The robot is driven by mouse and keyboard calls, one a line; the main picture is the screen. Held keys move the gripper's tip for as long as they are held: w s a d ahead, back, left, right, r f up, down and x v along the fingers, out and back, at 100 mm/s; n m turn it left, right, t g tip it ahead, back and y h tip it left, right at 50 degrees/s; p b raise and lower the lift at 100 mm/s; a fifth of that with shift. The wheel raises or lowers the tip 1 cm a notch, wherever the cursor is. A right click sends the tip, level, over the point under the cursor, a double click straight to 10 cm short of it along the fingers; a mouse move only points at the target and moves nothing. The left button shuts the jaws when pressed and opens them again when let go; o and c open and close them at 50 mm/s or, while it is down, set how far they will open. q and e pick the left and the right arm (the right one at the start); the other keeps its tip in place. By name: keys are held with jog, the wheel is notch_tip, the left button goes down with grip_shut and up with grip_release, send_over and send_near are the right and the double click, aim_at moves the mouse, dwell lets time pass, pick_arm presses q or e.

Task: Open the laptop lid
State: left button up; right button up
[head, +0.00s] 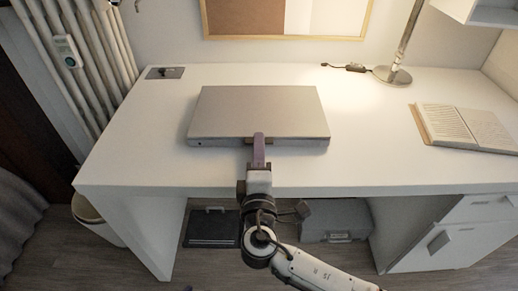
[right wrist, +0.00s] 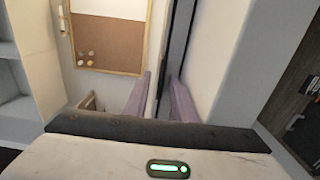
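The grey laptop (head: 258,108) lies flat near the middle of the white desk, and its lid looks closed. My right gripper (head: 259,138) is at the middle of the laptop's front edge, with its purple upper finger overlapping that edge in the head view. In the right wrist view, the two purple fingers (right wrist: 160,100) stand apart, with a thin dark-edged strip of the laptop (right wrist: 180,45) seen beyond and between them. I cannot tell whether they touch it. A tiny purple tip at the head view's bottom edge may be my left gripper (head: 188,289).
A lamp base (head: 392,75) stands behind the laptop to the right. An open book (head: 466,127) lies at the desk's right. The white desk (head: 375,150) is clear between laptop and book. A corkboard (head: 245,17) stands behind, and drawers (head: 460,235) are below right.

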grip_shut()
jog(key=shift+f, duration=0.1)
dwell(1.3)
